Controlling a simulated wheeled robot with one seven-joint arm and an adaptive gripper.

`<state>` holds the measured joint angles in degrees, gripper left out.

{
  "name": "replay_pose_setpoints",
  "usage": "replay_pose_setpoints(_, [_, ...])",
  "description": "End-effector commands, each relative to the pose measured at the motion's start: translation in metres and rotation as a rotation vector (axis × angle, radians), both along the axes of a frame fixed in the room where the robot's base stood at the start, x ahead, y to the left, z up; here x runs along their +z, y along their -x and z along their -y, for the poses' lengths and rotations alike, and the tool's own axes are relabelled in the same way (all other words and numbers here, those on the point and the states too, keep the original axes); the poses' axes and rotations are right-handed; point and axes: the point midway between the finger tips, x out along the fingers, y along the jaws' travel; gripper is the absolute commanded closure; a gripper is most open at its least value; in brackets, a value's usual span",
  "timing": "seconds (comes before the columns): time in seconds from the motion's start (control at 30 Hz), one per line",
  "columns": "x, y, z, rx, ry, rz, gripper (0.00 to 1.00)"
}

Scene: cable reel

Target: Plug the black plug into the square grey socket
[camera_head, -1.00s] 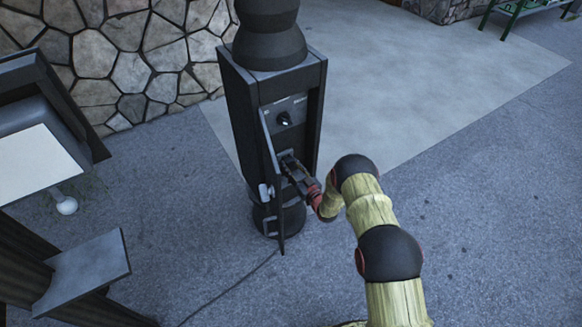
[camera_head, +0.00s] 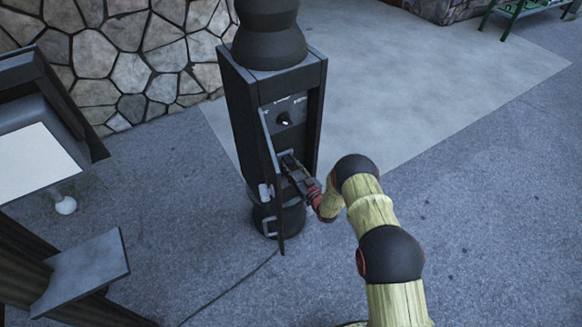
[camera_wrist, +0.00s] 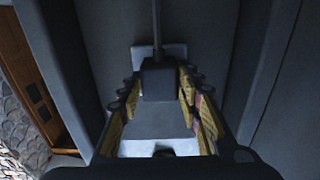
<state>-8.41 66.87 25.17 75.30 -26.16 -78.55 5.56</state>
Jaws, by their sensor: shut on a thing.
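The black plug (camera_wrist: 160,80) is a dark block between the fingers of my gripper (camera_wrist: 158,92) in the wrist view. My gripper is shut on it. A thin cable (camera_wrist: 157,25) runs from the plug to the top of that view. A pale grey square plate (camera_wrist: 177,48), which looks like the socket, shows behind the plug, partly hidden by plug and fingers. I cannot tell whether the plug is inserted or only in front of it. In the head view my gripper (camera_head: 296,172) reaches into the dark post's front opening and hides the plug.
The dark post (camera_head: 238,115) has a knob (camera_head: 284,119) above my gripper and an open narrow door (camera_head: 271,165) close on its left. A cable (camera_head: 235,286) lies on the ground. A dark stand with a pale panel (camera_head: 35,160) is at left. The paving at right is clear.

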Motion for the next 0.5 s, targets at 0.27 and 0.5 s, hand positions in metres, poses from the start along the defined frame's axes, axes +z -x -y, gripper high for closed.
replay_pose_setpoints(0.27, [0.0011, -0.0009, -0.0004, 0.000, 0.000, 0.002, 0.88])
replay_pose_setpoints(0.5, [0.0007, -0.0040, -0.0025, 0.000, 0.000, 0.002, 0.88])
